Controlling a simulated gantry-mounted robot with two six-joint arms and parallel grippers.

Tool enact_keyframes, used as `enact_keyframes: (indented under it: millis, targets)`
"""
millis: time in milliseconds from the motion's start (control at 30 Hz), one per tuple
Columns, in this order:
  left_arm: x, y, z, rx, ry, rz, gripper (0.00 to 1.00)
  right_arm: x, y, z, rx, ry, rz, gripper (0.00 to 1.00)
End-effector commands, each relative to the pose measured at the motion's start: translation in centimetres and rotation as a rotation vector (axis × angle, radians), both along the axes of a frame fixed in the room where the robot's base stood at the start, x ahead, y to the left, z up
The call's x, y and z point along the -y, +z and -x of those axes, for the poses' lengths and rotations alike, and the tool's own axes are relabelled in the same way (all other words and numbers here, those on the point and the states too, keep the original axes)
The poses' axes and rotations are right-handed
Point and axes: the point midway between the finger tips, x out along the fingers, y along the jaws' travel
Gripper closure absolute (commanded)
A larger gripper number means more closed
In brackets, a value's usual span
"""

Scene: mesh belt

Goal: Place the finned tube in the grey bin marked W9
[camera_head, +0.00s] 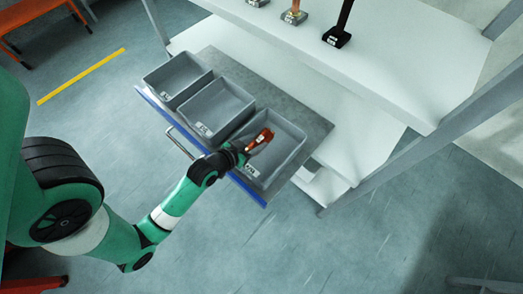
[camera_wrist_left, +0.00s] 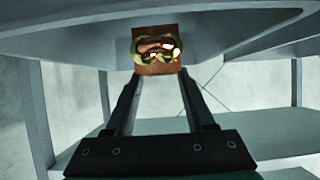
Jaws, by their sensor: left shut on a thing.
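The finned tube (camera_head: 261,138), copper-orange, is held at the tip of my left gripper (camera_head: 240,149). My left gripper is shut on it. In the head view it overlaps the rightmost grey bin (camera_head: 291,155); whether it touches the bin's floor or walls I cannot tell. In the left wrist view the finned tube (camera_wrist_left: 157,62) shows a brown square end with shiny brass bends between the fingers (camera_wrist_left: 155,95). The rightmost bin has a white label (camera_head: 251,169) on its front, too small to read surely. My right gripper is not in view.
A middle grey bin (camera_head: 203,129) and a left grey bin (camera_head: 168,97) stand beside it on a grey tray board with a blue front edge (camera_head: 160,104). Behind is a white shelf (camera_head: 400,85) bearing several stands with parts. A metal handle (camera_head: 181,145) sticks out in front.

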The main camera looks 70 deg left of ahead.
Motion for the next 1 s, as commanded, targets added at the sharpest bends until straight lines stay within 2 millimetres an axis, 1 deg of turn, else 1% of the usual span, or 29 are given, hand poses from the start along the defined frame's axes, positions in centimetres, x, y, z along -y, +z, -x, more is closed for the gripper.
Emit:
enact_keyframes:
  millis: [33, 67, 267, 333, 400, 500, 533, 867, 900, 967, 1000]
  targets:
    - [0.2, -1.1, -0.8, 0.005, -0.004, -0.003, 1.0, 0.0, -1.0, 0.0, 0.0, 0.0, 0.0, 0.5]
    - [0.3, -1.4, -1.0, 0.004, -0.004, -0.003, 1.0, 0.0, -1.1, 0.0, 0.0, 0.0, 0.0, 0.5]
    - [0.3, -1.7, -1.5, 0.003, 0.002, 0.0, 1.0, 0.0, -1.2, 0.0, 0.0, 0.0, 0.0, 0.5]
    - [0.4, -2.3, -1.8, 0.003, 0.0, -0.001, 1.0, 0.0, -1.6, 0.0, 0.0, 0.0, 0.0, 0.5]
    - [0.6, -3.3, -2.4, 0.003, -0.002, -0.001, 1.0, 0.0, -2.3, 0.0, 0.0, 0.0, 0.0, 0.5]
    - [0.5, -5.3, -2.2, 0.0, 0.003, 0.001, 1.0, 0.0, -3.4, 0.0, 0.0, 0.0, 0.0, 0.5]
    - [0.5, -5.6, -2.2, 0.002, 0.003, 0.0, 1.0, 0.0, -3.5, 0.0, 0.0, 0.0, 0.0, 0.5]
    - [0.5, -5.8, -2.2, 0.002, 0.002, 0.0, 1.0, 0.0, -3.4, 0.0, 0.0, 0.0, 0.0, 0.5]
    - [0.5, -5.9, -2.1, 0.0, 0.002, 0.002, 0.4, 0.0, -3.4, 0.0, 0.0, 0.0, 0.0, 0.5]
    - [0.5, -5.9, -2.1, 0.0, 0.002, 0.002, 0.3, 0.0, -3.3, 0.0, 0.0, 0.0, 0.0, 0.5]
    - [0.5, -5.9, -2.1, 0.0, 0.002, 0.002, 0.22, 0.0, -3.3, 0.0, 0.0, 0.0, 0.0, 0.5]
